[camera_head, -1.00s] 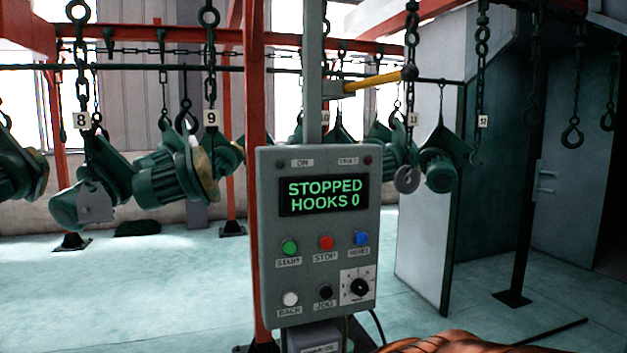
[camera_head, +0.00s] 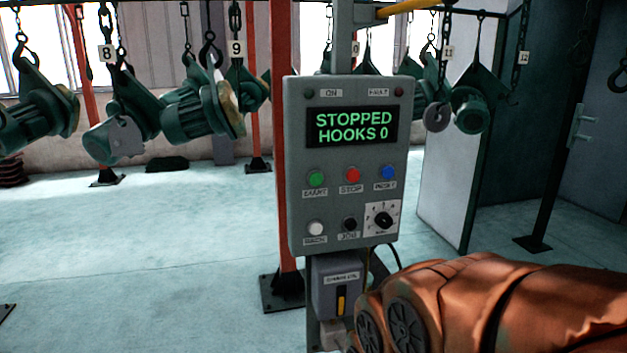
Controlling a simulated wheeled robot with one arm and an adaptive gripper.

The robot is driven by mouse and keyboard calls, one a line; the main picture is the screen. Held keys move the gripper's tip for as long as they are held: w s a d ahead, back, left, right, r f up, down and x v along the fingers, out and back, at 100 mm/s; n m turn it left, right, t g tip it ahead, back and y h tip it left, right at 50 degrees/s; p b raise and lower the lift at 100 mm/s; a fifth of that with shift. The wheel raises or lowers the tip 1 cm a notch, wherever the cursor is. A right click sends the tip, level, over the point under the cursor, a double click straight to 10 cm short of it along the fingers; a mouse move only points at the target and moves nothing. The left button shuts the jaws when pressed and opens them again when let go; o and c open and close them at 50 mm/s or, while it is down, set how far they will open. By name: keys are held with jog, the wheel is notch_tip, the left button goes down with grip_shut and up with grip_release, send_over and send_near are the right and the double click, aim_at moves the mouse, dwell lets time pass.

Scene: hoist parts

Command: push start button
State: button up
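The grey control box (camera_head: 297,215) stands upright on a post in the middle of the head view. Its green start button (camera_head: 317,178) is at the left of the upper button row and is fully visible. Its display (camera_head: 352,126) reads "STOPPED HOOKS 0" in green letters. The red stop button (camera_head: 353,175) and the blue reset button (camera_head: 388,173) sit to the right of the start button. My orange arm shows at the lower right, below and in front of the box. My gripper is outside the picture.
A white button (camera_head: 315,229), a black jog button (camera_head: 350,224) and a rotary knob (camera_head: 383,219) form the lower row. A red post (camera_head: 286,265) stands just left of the box. Green motors (camera_head: 198,110) hang from chains behind.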

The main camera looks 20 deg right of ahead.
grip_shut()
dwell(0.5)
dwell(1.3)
